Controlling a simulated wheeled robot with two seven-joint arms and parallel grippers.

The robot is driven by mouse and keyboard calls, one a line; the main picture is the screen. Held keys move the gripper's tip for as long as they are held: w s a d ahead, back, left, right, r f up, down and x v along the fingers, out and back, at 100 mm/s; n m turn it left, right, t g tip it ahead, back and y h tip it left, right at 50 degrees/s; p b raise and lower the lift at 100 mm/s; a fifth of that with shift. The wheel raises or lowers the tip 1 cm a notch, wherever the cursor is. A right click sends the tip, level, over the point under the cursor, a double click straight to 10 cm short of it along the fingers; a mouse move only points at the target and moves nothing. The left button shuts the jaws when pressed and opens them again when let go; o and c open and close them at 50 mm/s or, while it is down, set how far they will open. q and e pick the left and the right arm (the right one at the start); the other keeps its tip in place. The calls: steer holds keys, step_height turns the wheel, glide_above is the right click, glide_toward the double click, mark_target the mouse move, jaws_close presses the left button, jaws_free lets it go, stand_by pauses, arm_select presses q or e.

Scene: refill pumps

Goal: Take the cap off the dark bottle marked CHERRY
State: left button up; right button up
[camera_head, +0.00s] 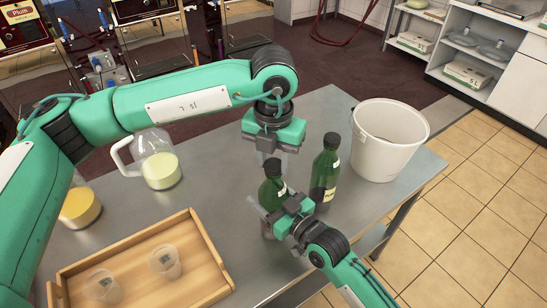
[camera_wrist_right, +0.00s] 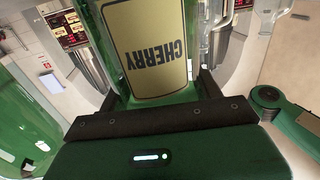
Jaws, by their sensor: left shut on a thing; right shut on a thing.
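The dark green bottle marked CHERRY (camera_head: 272,190) stands upright on the metal table. Its label (camera_wrist_right: 158,52) shows upside down in the right wrist view, close between the jaws. My right gripper (camera_head: 279,212) is shut on the bottle's body from the front; in the right wrist view its dark fingers (camera_wrist_right: 160,95) flank the bottle. My left gripper (camera_head: 273,156) points down from above and is shut on the bottle's dark cap (camera_head: 272,167). The cap is at the bottle's neck, partly hidden by the fingers; I cannot tell whether it is loosened.
A second dark capped bottle (camera_head: 326,172) stands close on the right, with a white bucket (camera_head: 376,165) beyond it. A wooden tray (camera_head: 213,262) with clear cups (camera_head: 165,262) is front left. A jug (camera_head: 160,168) of pale liquid and a yellow-filled one (camera_head: 80,208) stand left.

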mark_target(273, 163)
arm_select(q)
steer(key=n, duration=1.1)
steer(key=shift+r, duration=0.2)
steer(key=shift+r, duration=0.95)
steer(key=shift+r, duration=2)
arm_select(e)
steer(key=o, duration=2)
steer(key=shift+c, duration=0.2)
